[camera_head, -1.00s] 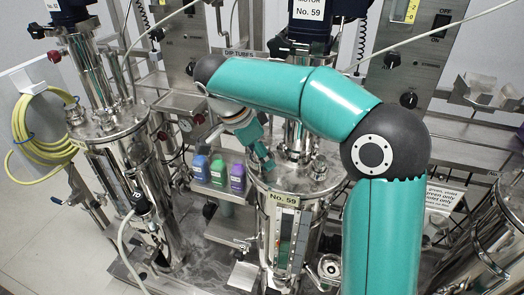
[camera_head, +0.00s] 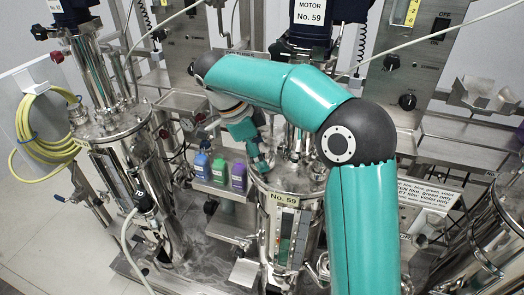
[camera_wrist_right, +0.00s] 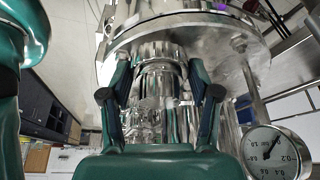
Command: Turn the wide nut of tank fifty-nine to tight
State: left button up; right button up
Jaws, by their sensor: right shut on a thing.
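Tank fifty-nine is the shiny steel vessel with the "No. 59" label (camera_head: 284,199), in the middle of the head view. My right gripper (camera_head: 260,163) reaches down to the left part of its lid, partly hidden by my own wrist. In the right wrist view the gripper's two fingers (camera_wrist_right: 163,88) stand on either side of a bright round metal part, which I take for the wide nut (camera_wrist_right: 158,82), and are shut on it. Reflections blur the nut's edges, and I cannot read how tight it is. My left gripper is not in view.
Blue, green and purple bottles (camera_head: 220,172) stand on a shelf left of the tank. A motor marked "No. 59" (camera_head: 309,12) is above it. Another steel tank (camera_head: 110,125) with a yellow hose (camera_head: 45,150) stands at the left. A dial gauge (camera_wrist_right: 271,155) sits low right in the wrist view.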

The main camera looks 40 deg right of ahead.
jog(key=shift+w+r, duration=0.1)
jog(key=shift+r, duration=0.05)
dwell(0.5)
jog(key=o, duration=0.9)
jog(key=shift+c, duration=0.2)
jog(key=v, duration=0.7)
jog(key=shift+w, duration=0.2)
